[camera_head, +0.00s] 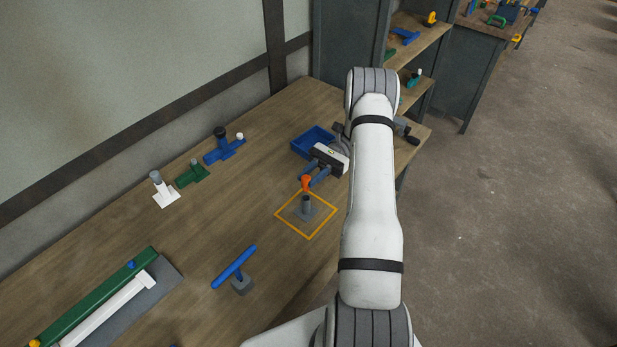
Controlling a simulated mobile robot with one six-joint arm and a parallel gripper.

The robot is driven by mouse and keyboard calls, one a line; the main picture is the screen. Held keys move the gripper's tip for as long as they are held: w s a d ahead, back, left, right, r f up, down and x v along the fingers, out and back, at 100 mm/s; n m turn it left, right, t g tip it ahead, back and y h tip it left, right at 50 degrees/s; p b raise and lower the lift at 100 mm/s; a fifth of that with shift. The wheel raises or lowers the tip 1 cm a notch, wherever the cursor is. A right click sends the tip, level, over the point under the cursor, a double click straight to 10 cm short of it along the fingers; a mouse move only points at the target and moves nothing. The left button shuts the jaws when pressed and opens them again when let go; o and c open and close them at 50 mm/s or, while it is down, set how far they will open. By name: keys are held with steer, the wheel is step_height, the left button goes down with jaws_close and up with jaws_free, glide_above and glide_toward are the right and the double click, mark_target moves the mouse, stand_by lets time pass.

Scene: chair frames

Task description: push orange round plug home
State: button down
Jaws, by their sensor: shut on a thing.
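The orange round plug (305,182) is small in the camera_head view. My gripper (308,179) is shut on it with blue fingers. The plug appears directly above, or at the mouth of, a grey upright socket (306,203). I cannot tell whether the plug's lower end touches the socket or is inside it. The socket stands on a flat grey base inside an orange square outline (291,228) on the wooden table. The part of the plug between the fingers is hidden.
A blue tray (308,142) lies behind my gripper. White (164,190), green (192,174) and blue (224,148) fittings stand along the back. A blue-barred T-piece (235,268) stands at the front, left of the square. The wooden table (215,220) between them is clear.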

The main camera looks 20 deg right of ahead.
steer(key=shift+f, duration=0.15)
steer(key=shift+w+f+b, duration=0.1)
steer(key=shift+f+b, duration=1.15)
steer(key=shift+f, duration=0.2)
steer(key=shift+f+b, duration=0.15)
steer(key=shift+b, duration=0.15)
steer(key=shift+f+b, duration=0.75)
steer(key=shift+f, duration=0.3)
steer(key=c, duration=1.1)
jaws_free()
steer(key=shift+r, duration=0.1)
